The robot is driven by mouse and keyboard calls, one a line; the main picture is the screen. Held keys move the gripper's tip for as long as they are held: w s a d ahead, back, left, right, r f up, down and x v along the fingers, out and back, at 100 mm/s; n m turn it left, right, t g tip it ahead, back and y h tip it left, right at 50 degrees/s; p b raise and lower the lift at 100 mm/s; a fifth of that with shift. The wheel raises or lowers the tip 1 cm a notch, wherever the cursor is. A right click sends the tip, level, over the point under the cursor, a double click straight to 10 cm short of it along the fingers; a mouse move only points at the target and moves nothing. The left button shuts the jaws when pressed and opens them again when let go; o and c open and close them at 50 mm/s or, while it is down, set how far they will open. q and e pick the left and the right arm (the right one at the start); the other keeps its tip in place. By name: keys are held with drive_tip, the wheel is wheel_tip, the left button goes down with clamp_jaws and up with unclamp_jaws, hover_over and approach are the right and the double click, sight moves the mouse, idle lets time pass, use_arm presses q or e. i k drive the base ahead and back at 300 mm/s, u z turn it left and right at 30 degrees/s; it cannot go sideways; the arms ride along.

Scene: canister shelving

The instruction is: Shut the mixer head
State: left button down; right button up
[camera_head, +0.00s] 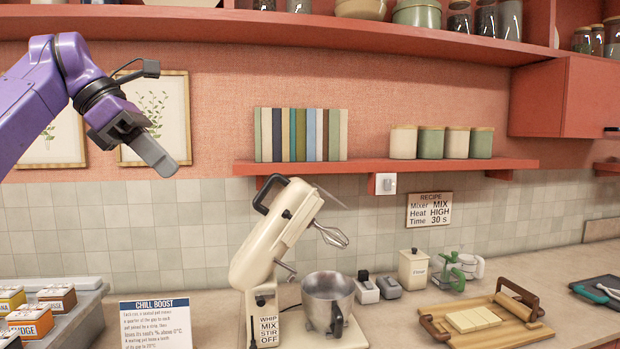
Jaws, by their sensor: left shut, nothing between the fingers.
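The cream stand mixer (262,255) stands on the counter in the middle. A metal bowl (328,298) sits on the mixer's base below the whisk. My left gripper (155,158), on the purple arm, is shut and empty, in the air at the upper left. It is apart from the mixer, higher and to the left of the head. My right gripper is out of view.
A red shelf (375,166) with books and canisters runs behind the mixer. A "CHILL BOOST" sign (156,322) stands left of the mixer, beside a tray of small boxes (57,297). A wooden tray (520,333) is at the right. Air between my left gripper and the mixer looks clear.

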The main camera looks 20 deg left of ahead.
sight(253, 265)
drive_tip(key=z, duration=0.05)
drive_tip(key=i, duration=1.35)
